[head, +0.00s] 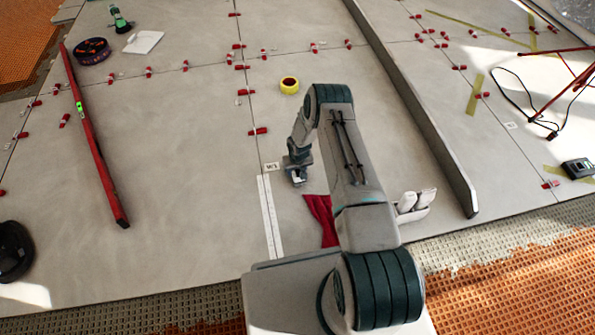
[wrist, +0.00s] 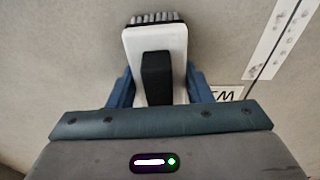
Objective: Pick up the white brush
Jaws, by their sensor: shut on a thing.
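The white brush (wrist: 155,42) fills the upper middle of the wrist view. In the head view my gripper (head: 297,179) is low over the tile beside the small label. Only a small whitish bit of the brush shows there; the rest is hidden by the gripper. I cannot tell whether the brush touches the floor.
A white marked strip (head: 269,215) and a red cloth (head: 321,216) lie close to my gripper. A yellow tape roll (head: 289,85) lies behind it. A long grey bar (head: 425,118) is to the right, a red level (head: 91,136) to the left. Red clips line the joints.

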